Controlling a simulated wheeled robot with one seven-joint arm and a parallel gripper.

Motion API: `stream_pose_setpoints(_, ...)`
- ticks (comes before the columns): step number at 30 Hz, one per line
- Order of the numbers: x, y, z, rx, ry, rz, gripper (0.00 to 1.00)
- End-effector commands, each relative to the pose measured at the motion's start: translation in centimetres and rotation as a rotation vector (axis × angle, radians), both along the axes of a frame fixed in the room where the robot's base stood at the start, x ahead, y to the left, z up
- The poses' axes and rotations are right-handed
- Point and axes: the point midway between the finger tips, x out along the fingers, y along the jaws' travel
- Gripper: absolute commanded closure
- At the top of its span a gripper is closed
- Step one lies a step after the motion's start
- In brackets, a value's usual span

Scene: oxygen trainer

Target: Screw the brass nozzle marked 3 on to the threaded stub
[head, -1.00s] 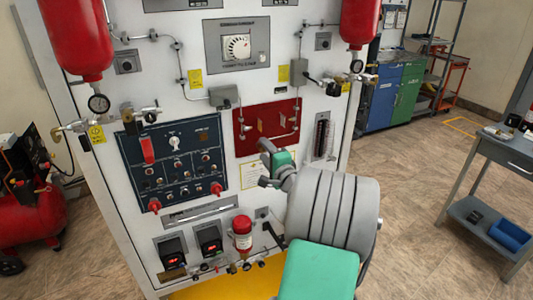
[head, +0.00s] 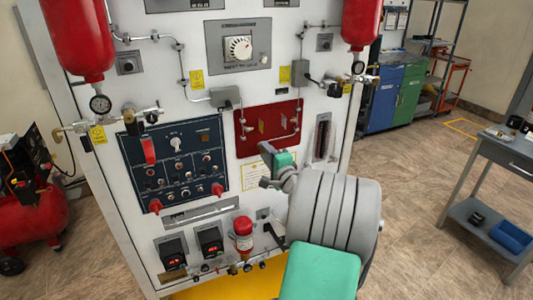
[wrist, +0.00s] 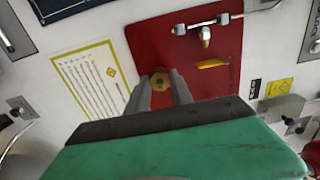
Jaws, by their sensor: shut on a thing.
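My gripper (wrist: 161,90) is shut on a small brass piece, the brass nozzle (wrist: 160,80), which shows between its fingertips in the wrist view. No number on it can be read. The fingertips are in front of the lower left part of the red panel (wrist: 150,45). The threaded stub cannot be made out; the fingers and nozzle cover that part of the panel. Whether the nozzle touches a stub cannot be told. In the head view my gripper (head: 267,151) is at the panel's lower edge, with the nozzle hidden.
A metal pipe fitting (wrist: 207,36) with a pale tip and a yellow tag (wrist: 212,64) are on the panel, right of my fingers. A printed notice (wrist: 92,80) is to the left. In the head view a red cylinder (head: 243,233) stands below, and a grey table (head: 505,155) is at right.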

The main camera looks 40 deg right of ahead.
Motion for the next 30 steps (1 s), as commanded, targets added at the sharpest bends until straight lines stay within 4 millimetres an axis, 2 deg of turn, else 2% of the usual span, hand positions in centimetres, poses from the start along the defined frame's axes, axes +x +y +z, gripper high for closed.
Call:
stream_pose_setpoints(9, 0.00, -0.01, 0.24, 0.262, -0.073, 0.000, 1.00)
stream_pose_setpoints(20, 0.01, 0.01, 0.12, 0.300, -0.086, 0.001, 1.00)
stream_pose_setpoints(30, 0.02, 0.03, 0.07, 0.567, -0.163, -0.001, 1.00)
